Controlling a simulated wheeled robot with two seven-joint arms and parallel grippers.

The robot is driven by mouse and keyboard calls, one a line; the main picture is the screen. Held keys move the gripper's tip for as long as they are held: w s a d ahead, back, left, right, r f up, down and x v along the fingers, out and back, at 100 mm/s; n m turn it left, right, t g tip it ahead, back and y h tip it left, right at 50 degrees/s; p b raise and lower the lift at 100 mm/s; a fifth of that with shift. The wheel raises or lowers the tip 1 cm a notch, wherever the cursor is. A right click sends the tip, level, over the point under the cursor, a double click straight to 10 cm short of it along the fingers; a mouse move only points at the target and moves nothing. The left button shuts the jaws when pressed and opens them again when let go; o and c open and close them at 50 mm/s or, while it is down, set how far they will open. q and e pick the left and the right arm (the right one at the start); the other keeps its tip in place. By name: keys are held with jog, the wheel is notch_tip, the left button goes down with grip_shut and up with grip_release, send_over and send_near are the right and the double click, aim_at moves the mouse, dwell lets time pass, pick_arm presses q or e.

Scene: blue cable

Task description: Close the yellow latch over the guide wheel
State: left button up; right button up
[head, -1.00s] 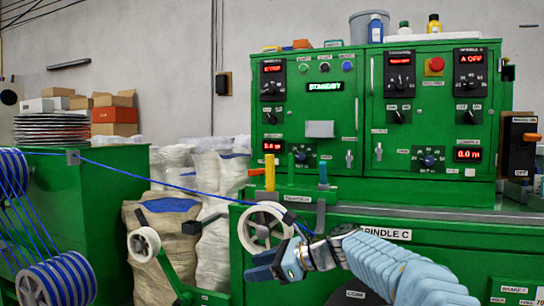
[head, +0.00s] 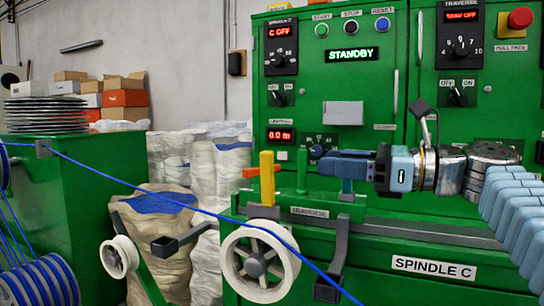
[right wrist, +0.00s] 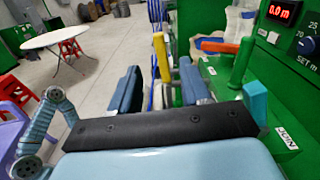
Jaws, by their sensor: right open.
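The yellow latch (head: 267,178) stands upright above the white spoked guide wheel (head: 238,277), with an orange piece at its left side. The blue cable (head: 170,200) runs down from the upper left and passes across the wheel. My right gripper (head: 328,163) is to the right of the latch, about level with its upper part, pointing left and apart from it. In the right wrist view its two blue jaws (right wrist: 160,85) are open and empty, and the yellow latch (right wrist: 160,58) shows beyond, in the gap between them. My left gripper is not seen.
A green lever (head: 302,168) stands between the latch and my right gripper. The green machine panel (head: 345,85) with knobs rises close behind. A smaller white wheel (head: 118,257) is at the lower left. The wrist view shows a white table (right wrist: 55,37) far off.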

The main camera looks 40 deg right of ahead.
aim_at(272, 159)
jog(key=x, duration=1.2)
jog(key=shift+w+a, duration=0.3)
grip_shut()
